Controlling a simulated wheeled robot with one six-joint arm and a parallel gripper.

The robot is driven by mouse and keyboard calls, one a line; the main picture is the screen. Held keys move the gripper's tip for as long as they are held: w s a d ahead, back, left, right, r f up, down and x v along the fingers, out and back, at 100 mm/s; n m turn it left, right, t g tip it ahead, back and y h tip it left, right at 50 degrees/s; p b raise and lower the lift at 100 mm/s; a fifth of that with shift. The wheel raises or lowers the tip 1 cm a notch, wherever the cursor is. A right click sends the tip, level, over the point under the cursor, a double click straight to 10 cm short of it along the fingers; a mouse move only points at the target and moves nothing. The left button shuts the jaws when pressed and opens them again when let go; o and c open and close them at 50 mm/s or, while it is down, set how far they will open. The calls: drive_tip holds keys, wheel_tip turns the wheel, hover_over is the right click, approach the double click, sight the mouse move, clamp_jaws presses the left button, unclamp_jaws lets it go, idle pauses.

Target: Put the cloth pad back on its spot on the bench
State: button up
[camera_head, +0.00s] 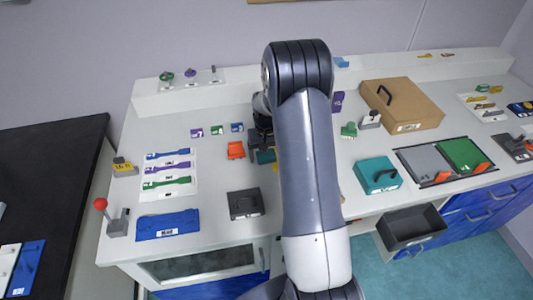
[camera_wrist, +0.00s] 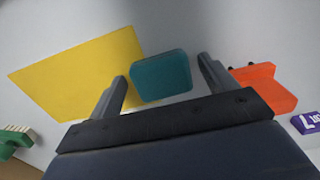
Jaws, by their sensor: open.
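A teal rounded pad, which looks like the cloth pad (camera_wrist: 162,78), shows in the wrist view between my gripper's fingers. It overlaps the right edge of a flat yellow square (camera_wrist: 80,75). My gripper (camera_wrist: 164,70) is open, with one finger to each side of the pad and a gap at both sides. I cannot tell how far above the bench the fingertips are. In the head view the pad (camera_head: 265,157) shows only in part beside my arm, which hides most of the yellow square.
An orange block (camera_wrist: 266,85) lies close to the right finger; it also shows in the head view (camera_head: 236,150). A green brush-like item (camera_wrist: 15,140) is at the left. A dark box (camera_head: 244,204) stands nearer the front edge. The white bench (camera_head: 220,175) has free room around it.

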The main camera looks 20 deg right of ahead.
sight(266, 155)
wheel_tip(266, 155, up, 13)
drive_tip(key=shift+b, duration=0.35)
drive_tip(key=shift+f, duration=0.15)
wheel_tip(266, 155, down, 12)
drive_tip(key=shift+f+p, duration=0.25)
drive_tip(key=shift+p, duration=0.25)
drive_tip(key=shift+f+b, duration=0.3)
drive_tip(key=shift+r+p, duration=0.5)
drive_tip(key=shift+r, duration=0.1)
drive_tip(key=shift+f, duration=0.1)
